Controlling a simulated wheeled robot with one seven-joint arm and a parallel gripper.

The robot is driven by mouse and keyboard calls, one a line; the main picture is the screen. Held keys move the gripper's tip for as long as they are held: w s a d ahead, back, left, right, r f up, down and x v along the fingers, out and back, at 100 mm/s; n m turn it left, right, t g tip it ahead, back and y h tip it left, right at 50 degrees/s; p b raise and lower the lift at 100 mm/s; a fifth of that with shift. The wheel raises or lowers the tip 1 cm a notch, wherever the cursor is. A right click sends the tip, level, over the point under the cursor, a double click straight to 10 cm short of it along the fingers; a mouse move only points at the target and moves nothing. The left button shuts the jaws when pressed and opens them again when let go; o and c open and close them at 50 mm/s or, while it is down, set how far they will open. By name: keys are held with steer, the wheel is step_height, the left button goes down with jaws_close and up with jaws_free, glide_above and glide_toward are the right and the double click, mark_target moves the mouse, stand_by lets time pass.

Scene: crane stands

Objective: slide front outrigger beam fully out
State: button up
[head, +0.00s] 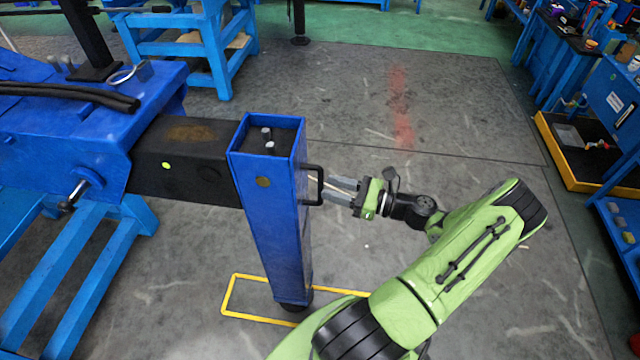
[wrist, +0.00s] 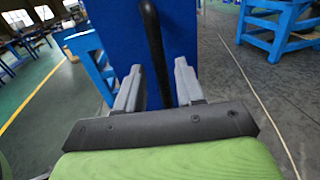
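The black outrigger beam (head: 180,160) sticks partway out of the blue housing (head: 90,140), with a yellow-green dot on its side. At its outer end stands the blue upright leg (head: 272,200), which has a black bar handle (head: 318,185) on its right face. My gripper (head: 335,189) is at this handle, level with it. In the wrist view the handle (wrist: 155,50) stands between the two grey fingers (wrist: 157,88), with a visible gap on both sides. The gripper is open. Contact at the fingertips cannot be made out.
A yellow outline (head: 232,298) is on the floor around the leg's foot. A T-handled pin (head: 75,195) sits in the housing's side. Grey floor is clear right of the leg. Blue workbenches and a yellow-edged tray (head: 575,170) stand at the far right.

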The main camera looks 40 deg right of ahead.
mark_target(320, 200)
steer(key=x, duration=0.4)
jaws_close()
